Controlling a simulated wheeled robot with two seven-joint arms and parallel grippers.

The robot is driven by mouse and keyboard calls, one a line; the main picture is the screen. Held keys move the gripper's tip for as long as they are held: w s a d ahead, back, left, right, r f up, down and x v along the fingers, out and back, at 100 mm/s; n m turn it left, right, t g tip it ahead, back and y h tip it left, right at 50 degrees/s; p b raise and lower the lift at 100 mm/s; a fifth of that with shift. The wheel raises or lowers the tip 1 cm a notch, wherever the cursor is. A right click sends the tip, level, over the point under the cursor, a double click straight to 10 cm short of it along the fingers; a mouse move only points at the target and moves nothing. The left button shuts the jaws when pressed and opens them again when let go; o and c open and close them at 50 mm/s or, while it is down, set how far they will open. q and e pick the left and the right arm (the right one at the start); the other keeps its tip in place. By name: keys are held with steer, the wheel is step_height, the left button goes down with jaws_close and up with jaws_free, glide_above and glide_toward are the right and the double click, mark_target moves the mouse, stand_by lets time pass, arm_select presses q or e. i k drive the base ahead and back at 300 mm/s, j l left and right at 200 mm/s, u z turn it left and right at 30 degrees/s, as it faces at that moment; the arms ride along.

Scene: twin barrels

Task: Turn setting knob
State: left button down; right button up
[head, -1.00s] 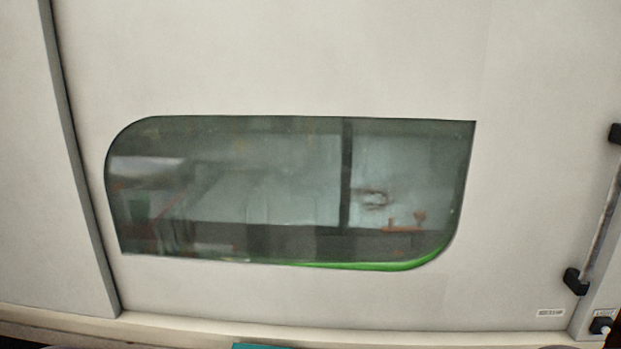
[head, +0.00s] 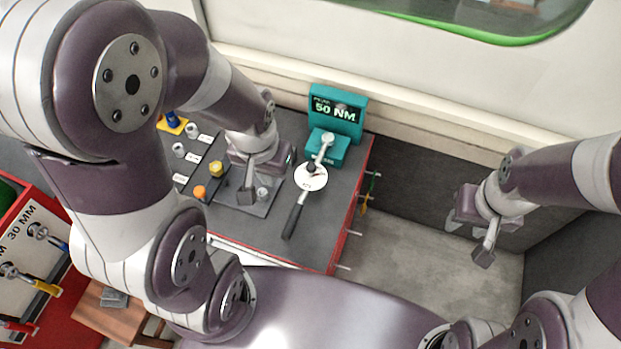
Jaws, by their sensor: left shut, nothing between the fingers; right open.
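A wrench-like tool with a round white dial (head: 311,177) and a dark handle (head: 295,215) lies on the grey bench top. Its far end reaches a teal block with a sign reading 50 NM (head: 337,110). A small dark knob-like part (head: 310,167) sits at the dial's upper edge; I cannot tell for sure that it is the setting knob. My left gripper (head: 247,194) is shut and empty, left of the dial and apart from it, over a dark plate. My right gripper (head: 468,240) is open and empty, out over the floor right of the bench.
Orange (head: 199,192) and yellow (head: 216,168) capped parts stand left of my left gripper, with labelled metal sockets behind. Tools hang on the bench's red right side (head: 352,215). A pale wall runs behind.

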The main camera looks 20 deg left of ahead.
mark_target(310, 167)
steer(key=j+z, duration=0.3)
steer(key=z, duration=0.2)
steer(key=k+j+z, duration=0.2)
steer(key=z, duration=0.3)
steer(key=k+j+z, duration=0.15)
steer(key=j+z, duration=0.15)
steer(key=z, duration=0.2)
